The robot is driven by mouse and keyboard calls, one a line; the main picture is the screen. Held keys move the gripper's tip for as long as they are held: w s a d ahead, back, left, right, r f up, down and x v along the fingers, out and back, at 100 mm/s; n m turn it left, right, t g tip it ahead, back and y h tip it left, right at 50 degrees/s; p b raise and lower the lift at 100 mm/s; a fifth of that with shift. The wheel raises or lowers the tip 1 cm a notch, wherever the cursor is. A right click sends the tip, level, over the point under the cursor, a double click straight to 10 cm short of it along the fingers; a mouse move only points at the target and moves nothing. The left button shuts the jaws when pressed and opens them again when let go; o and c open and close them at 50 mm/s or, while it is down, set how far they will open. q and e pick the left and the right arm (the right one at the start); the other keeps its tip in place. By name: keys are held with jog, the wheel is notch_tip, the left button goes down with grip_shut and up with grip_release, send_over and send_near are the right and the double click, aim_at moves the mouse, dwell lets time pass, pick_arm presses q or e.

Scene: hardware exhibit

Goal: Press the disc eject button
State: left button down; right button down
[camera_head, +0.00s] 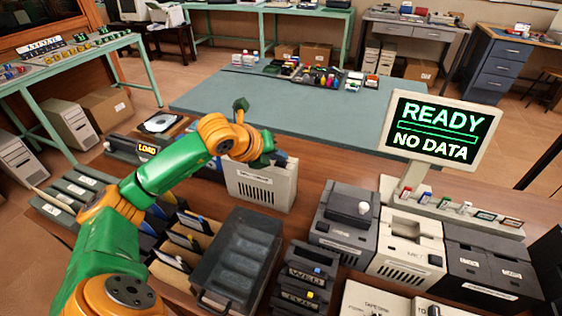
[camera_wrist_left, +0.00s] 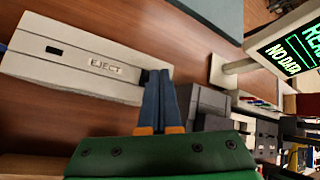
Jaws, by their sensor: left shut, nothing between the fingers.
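A beige drive unit (camera_head: 262,187) with a vented front stands on the wooden counter in the head view. In the left wrist view its top (camera_wrist_left: 75,62) shows an EJECT label (camera_wrist_left: 106,66) and a small dark slot at the far end. My left gripper (camera_head: 281,158) is over the right part of this unit, with its blue fingers shut and empty. In the left wrist view the shut fingertips (camera_wrist_left: 158,72) are at the unit's end, just right of the label. They partly cover a dark spot there, and I cannot tell whether they touch it. My right gripper is not in view.
A monitor (camera_head: 437,132) reads READY and NO DATA. Grey and beige machines (camera_head: 345,218) stand to the right. A dark open tray (camera_head: 237,262) and folder racks (camera_head: 185,240) are in front. A disc (camera_head: 160,123) lies behind a LOAD unit at left.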

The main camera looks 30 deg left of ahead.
pick_arm(q)
jog(key=shift+f, duration=0.1)
dwell(0.4)
jog(key=shift+r+p, duration=0.45)
jog(key=shift+r, duration=0.4)
notch_tip(320, 180, up, 5)
jog(key=p, duration=0.3)
jog(key=shift+p, duration=0.3)
